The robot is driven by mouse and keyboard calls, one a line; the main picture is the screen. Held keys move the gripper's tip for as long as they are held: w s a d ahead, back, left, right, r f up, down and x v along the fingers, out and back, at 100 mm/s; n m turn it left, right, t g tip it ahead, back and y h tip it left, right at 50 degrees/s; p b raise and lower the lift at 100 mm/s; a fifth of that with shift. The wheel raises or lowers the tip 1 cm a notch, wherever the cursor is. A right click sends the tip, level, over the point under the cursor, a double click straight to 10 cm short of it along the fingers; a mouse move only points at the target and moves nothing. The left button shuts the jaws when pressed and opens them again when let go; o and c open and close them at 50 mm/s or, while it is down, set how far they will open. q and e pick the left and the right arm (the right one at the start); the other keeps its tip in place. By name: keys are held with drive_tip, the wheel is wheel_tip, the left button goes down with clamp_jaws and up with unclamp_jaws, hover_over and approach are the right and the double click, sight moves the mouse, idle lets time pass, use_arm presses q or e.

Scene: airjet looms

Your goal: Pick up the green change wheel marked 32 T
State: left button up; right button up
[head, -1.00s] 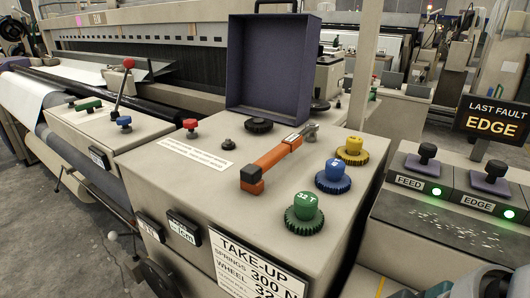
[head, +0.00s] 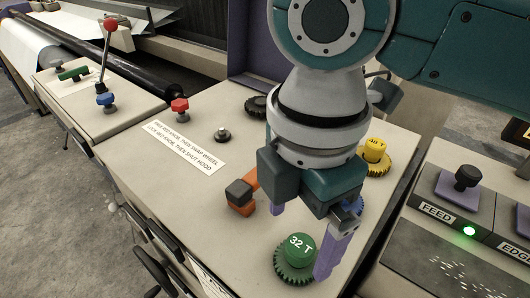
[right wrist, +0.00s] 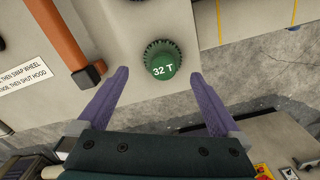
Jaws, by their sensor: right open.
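The green change wheel (head: 297,256) marked 32 T stands upright on the beige machine top near its front right edge. It also shows in the right wrist view (right wrist: 162,62), ahead of and between the fingertips. My right gripper (head: 303,233) is open and empty, with purple fingers pointing down. Its fingers are close to the green wheel but not around it. The blue wheel is mostly hidden behind my gripper. The yellow wheel (head: 375,156) stands farther back. My left gripper is not in view.
An orange-handled tool (head: 241,197) lies left of my gripper, partly hidden by it. A red knob (head: 180,110), a small dark knob (head: 222,135) and a dark gear (head: 257,106) stand farther back. The FEED panel (head: 452,205) is at the right.

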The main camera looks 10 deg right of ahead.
sight(303, 245)
drive_tip(key=f, duration=0.4)
drive_tip(key=shift+s+d, duration=0.2)
drive_tip(key=shift+d, duration=0.15)
drive_tip(key=shift+f, duration=0.5)
drive_tip(key=shift+w, duration=0.1)
drive_tip(key=c, duration=1.4)
drive_tip(key=shift+r, duration=0.15)
drive_tip(key=shift+c, duration=0.2)
